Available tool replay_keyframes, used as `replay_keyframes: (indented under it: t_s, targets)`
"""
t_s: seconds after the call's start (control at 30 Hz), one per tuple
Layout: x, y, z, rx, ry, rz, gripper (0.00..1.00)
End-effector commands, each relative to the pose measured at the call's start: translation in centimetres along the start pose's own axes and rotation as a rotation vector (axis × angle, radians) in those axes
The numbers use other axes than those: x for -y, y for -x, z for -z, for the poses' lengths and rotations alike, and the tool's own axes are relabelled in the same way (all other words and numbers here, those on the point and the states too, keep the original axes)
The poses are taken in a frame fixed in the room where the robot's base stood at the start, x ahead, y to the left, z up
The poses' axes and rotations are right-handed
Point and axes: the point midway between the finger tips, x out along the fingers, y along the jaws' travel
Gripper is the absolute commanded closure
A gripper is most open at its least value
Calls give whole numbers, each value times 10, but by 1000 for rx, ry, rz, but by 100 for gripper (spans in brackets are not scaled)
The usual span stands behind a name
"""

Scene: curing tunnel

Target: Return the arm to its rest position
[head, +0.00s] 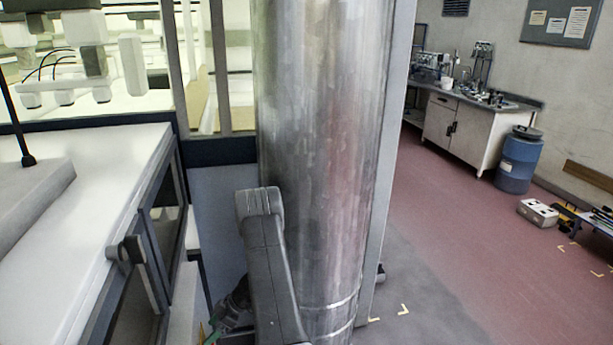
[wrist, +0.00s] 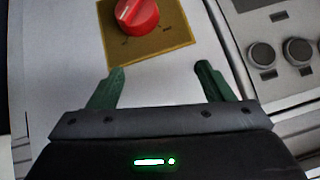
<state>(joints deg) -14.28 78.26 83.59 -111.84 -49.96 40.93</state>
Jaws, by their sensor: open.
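My arm (head: 268,270) shows in the lower middle of the head view, in front of a large steel cylinder. At its lower left, a dark part with a bit of green shows near the bottom edge, partly hidden. In the wrist view, my gripper (wrist: 161,80) has its two green fingers spread apart with nothing between them. A red rotary knob (wrist: 137,14) on a yellow plate (wrist: 152,46) lies just beyond the fingertips. I cannot tell the exact gap to the panel.
The steel cylinder (head: 318,130) stands upright close by my arm. A white machine (head: 95,220) with dark-framed doors is on the left. Black buttons (wrist: 262,55) sit at the right of the wrist view. A bench (head: 465,125) and blue drum (head: 517,160) stand beyond open red floor.

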Motion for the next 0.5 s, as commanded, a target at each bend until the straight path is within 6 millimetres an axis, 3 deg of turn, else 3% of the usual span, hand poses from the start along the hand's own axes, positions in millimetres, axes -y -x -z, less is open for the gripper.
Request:
replay_keyframes:
  t_s: [0.03, 0.5]
  targets:
    - [-3, -15, -12, 0, -1, 3, 26]
    - [-24, -70, -52, -6, 7, 5, 26]
